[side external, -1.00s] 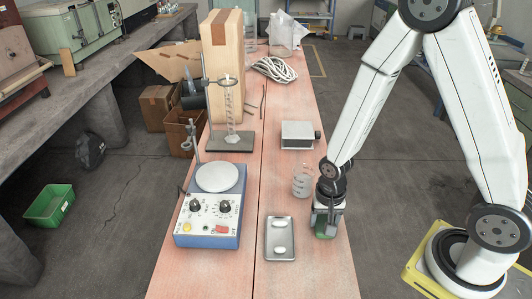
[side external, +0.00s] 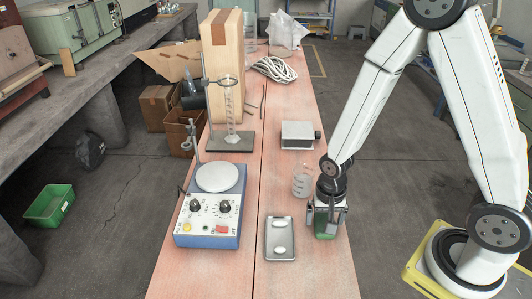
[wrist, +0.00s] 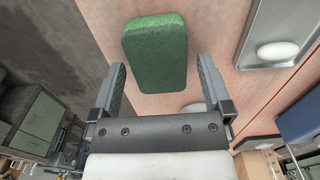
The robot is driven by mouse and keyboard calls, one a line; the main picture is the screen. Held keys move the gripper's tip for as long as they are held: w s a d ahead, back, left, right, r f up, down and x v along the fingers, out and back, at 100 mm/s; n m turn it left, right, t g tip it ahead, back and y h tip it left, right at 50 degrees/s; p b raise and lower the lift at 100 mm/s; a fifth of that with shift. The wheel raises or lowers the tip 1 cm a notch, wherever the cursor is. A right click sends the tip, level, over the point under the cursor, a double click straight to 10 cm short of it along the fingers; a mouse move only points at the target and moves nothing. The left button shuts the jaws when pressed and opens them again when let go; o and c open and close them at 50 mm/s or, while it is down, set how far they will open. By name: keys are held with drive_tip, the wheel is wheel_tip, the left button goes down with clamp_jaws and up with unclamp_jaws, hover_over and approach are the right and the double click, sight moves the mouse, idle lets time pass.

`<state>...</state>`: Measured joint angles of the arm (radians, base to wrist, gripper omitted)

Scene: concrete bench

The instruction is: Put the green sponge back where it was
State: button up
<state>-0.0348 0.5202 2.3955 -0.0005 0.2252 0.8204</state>
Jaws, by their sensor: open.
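The green sponge (side external: 324,229) is on the pink bench top near its right edge, right of the metal tray. In the wrist view the sponge (wrist: 155,50) lies just beyond the fingertips, in line with the gap between them. My gripper (side external: 326,222) is above and around it in the side view, pointing down. In the wrist view my gripper (wrist: 160,72) has its two fingers wide apart with nothing clamped. The side view does not show clearly whether the fingers touch the sponge.
A metal tray (side external: 270,239) with two white pieces lies left of the gripper. A glass beaker (side external: 302,181) stands close behind it. A blue hotplate (side external: 208,233) is farther left, and a grey box (side external: 297,136) is farther back. The bench's right edge is close.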

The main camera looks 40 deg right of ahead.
sight(325, 219)
wheel_tip(325, 219, up, 11)
drive_tip(key=shift+r, duration=0.2)
idle(0.7)
idle(0.7)
drive_tip(key=n+t, duration=0.1)
drive_tip(key=n, duration=0.5)
drive_tip(key=d+n+t, duration=0.1)
drive_tip(key=n, duration=0.2)
drive_tip(key=shift+s+r+t, duration=0.15)
drive_tip(key=shift+s+t, duration=0.1)
drive_tip(key=shift+t, duration=0.05)
